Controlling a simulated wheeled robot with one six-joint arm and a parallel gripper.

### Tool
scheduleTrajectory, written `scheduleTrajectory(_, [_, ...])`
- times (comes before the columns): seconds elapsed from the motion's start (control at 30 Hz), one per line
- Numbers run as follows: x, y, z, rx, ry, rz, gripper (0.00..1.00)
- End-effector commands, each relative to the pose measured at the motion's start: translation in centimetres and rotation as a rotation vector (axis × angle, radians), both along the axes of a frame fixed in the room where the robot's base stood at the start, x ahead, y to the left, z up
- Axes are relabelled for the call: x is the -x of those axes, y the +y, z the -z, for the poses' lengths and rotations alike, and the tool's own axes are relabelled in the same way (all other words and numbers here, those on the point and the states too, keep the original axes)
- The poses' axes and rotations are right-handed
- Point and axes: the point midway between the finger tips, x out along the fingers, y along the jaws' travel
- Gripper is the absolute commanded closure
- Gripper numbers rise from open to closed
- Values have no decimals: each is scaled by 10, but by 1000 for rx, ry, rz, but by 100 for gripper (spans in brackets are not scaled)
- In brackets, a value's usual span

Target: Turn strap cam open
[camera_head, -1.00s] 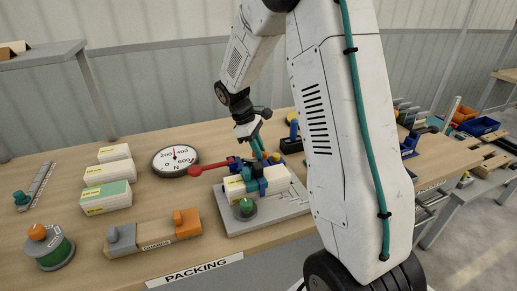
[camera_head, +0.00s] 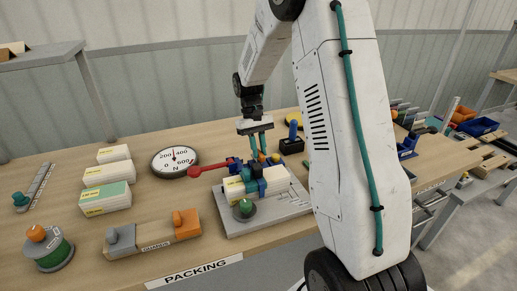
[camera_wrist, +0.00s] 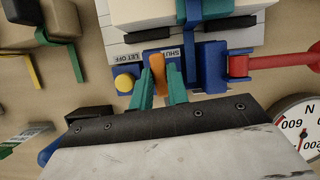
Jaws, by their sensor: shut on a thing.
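The strap cam's orange lever (camera_wrist: 158,74) stands on a blue block (camera_wrist: 140,68) lettered "SHUT" and "LET OFF". The lever lies by the "SHUT" lettering. My gripper (camera_wrist: 160,86) is shut on this lever, with one teal finger on each side. In the head view my gripper (camera_head: 259,143) points down behind the strapped white and yellow packs (camera_head: 274,180). A teal strap (camera_head: 252,186) goes over the packs. Part of the lever is hidden between the fingers.
A red-handled lever (camera_head: 198,170) reaches left from the blue clamp parts, near the round dial (camera_head: 175,162). A green knob (camera_head: 244,208) is on the grey plate's (camera_head: 285,212) front. A yellow button (camera_wrist: 124,82) is beside the cam. Loose packs (camera_head: 106,198) lie left.

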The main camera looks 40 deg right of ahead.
Motion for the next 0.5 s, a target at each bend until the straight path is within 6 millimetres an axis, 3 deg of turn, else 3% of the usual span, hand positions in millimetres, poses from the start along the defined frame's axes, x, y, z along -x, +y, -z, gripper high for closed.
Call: scheduleTrajectory(0.5, [-2,-1,-1,3,-8,92,100])
